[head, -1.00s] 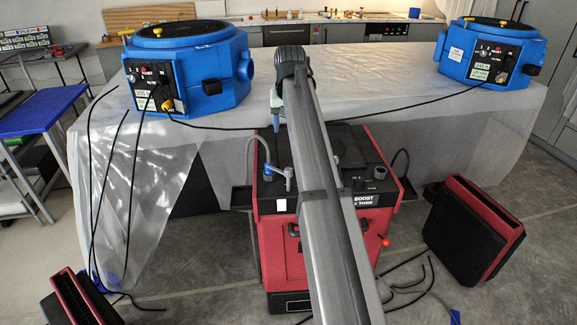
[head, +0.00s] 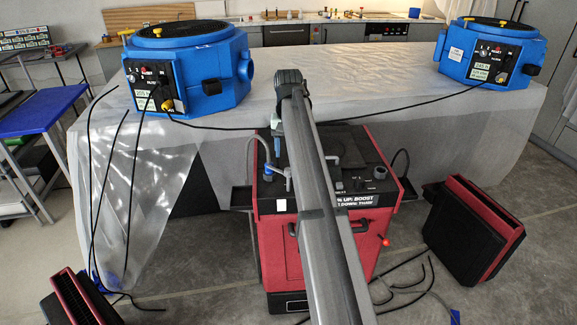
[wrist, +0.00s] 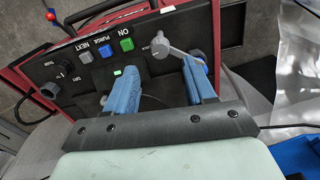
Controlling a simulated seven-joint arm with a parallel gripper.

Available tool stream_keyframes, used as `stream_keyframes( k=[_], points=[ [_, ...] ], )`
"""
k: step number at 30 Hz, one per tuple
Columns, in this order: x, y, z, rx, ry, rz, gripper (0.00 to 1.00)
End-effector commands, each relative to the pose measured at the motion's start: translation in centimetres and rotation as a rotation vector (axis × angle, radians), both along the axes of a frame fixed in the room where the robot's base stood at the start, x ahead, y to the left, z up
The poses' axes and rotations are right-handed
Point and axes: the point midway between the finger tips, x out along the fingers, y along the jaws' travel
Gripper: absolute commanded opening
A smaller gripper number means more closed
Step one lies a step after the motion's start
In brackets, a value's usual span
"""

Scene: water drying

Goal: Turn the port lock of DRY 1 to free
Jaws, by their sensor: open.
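A red and black machine (head: 330,235) stands in the middle, in front of the draped table. A grey lever with a round end (wrist: 162,45) rises from a fitting on its black top panel. The lever also shows in the head view (head: 270,169), at the panel's left side. My gripper (wrist: 157,68) is open and empty, its blue fingers low over the panel. The right finger is close to the lever's shaft and overlaps its base; I cannot tell whether they touch. I cannot read a DRY 1 or port lock label.
A curved hose (head: 248,160) stands by the panel's left edge. Blue machines (head: 190,68) sit on the draped table. Cables trail over its front and the floor.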

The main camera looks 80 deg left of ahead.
Motion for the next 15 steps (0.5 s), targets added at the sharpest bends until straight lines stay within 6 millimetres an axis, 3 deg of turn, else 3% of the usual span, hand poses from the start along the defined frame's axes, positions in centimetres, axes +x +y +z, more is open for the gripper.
stream_keyframes(
  k=[6, 15],
  points=[
    [0.0, -0.1, -3.6, -0.001, 0.0, 0.0, 0.54],
    [0.0, 0.0, -6.1, 0.001, 0.0, 0.0, 0.54]
  ],
)
